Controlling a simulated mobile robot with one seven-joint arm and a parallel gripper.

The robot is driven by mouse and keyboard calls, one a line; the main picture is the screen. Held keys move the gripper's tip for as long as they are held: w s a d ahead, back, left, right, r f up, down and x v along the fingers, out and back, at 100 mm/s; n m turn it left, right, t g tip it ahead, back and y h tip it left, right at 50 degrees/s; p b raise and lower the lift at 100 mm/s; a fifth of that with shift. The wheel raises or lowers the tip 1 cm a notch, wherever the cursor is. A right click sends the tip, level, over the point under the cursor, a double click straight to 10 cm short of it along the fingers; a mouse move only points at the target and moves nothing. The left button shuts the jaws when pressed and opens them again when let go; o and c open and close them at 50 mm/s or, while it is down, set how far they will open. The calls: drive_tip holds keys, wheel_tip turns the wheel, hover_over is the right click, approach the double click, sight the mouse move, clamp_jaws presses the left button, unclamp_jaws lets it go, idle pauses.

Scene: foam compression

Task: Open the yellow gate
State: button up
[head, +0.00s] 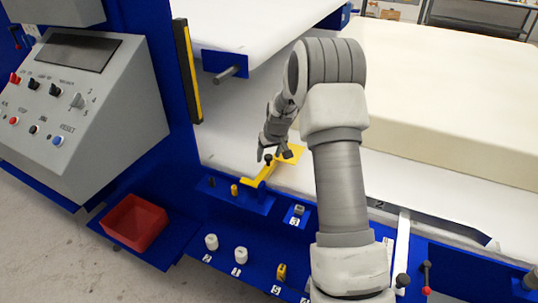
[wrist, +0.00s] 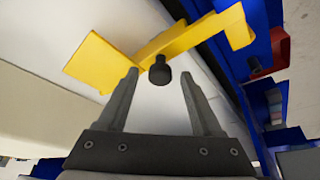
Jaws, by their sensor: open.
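The yellow gate (head: 267,170) is a bent yellow bar with a flat plate at one end, mounted at the front edge of the white bed. It also shows across the top of the wrist view (wrist: 170,42). A black knob (wrist: 159,70) stands on the gate's arm. My gripper (head: 276,156) is open, with its fingers close to the gate by the knob. In the wrist view my gripper (wrist: 157,85) has the knob between the lines of its two fingers, near the tips. I cannot tell whether the fingers touch it.
A grey control panel (head: 110,115) stands at the left. A red bin (head: 134,222) sits at the lower left. Blue shelves hold white cylinders (head: 240,254) and small numbered parts. A large cream foam block (head: 440,105) lies on the bed behind my arm.

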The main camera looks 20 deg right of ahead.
clamp_jaws()
idle(0.3)
idle(1.1)
